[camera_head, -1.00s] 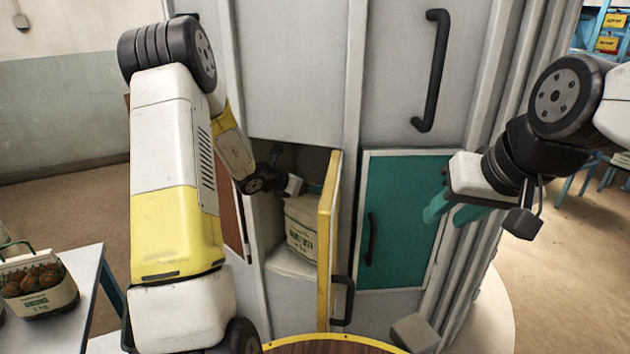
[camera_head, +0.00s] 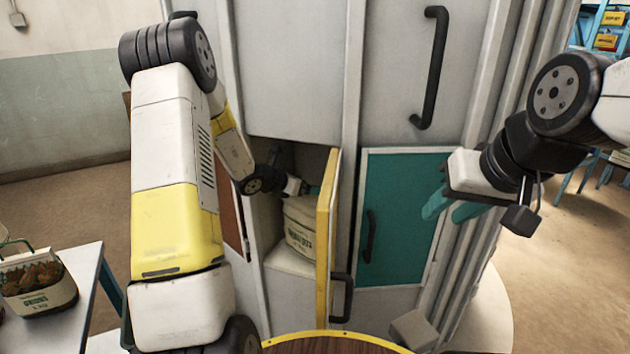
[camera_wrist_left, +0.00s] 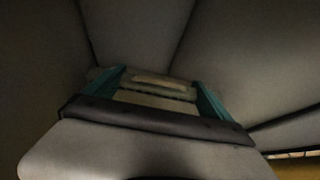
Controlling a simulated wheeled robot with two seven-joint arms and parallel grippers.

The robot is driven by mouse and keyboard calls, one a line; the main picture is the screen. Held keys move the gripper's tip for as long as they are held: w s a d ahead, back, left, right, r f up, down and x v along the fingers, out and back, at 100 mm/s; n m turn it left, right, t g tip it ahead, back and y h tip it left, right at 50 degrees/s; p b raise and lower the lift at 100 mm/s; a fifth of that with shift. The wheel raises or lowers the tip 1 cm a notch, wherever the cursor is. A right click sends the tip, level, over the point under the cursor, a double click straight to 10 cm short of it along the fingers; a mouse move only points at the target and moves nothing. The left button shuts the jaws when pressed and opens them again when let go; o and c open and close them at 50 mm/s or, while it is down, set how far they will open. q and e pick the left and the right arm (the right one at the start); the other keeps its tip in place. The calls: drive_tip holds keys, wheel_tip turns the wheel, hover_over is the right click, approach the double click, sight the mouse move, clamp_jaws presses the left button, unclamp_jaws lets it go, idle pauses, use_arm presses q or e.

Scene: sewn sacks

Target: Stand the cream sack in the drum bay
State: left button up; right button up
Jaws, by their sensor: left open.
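The cream sack (camera_head: 299,224), with dark print on its front, stands in the open bay (camera_head: 285,263) of the grey drum, on the bay's pale floor. The yellow-edged door hides its right side. My left gripper (camera_head: 310,189) reaches into the bay at the sack's top. In the left wrist view its teal fingers (camera_wrist_left: 162,92) are apart, with the sack's pale top edge (camera_wrist_left: 160,82) between them; I cannot tell whether they touch it. My right gripper (camera_head: 452,207) is empty outside the drum, its fingers apart.
The yellow-edged door (camera_head: 327,240) stands open close beside my left gripper. A shut teal door (camera_head: 398,222) is to its right. Another filled sack (camera_head: 40,288) sits on the white table (camera_head: 85,275) at left. Bay walls surround the left fingers closely.

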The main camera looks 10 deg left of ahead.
use_arm(q)
drive_tip(key=shift+r, duration=0.2)
drive_tip(key=v, duration=1.2)
drive_tip(key=shift+f, duration=0.15)
drive_tip(key=shift+s, duration=0.1)
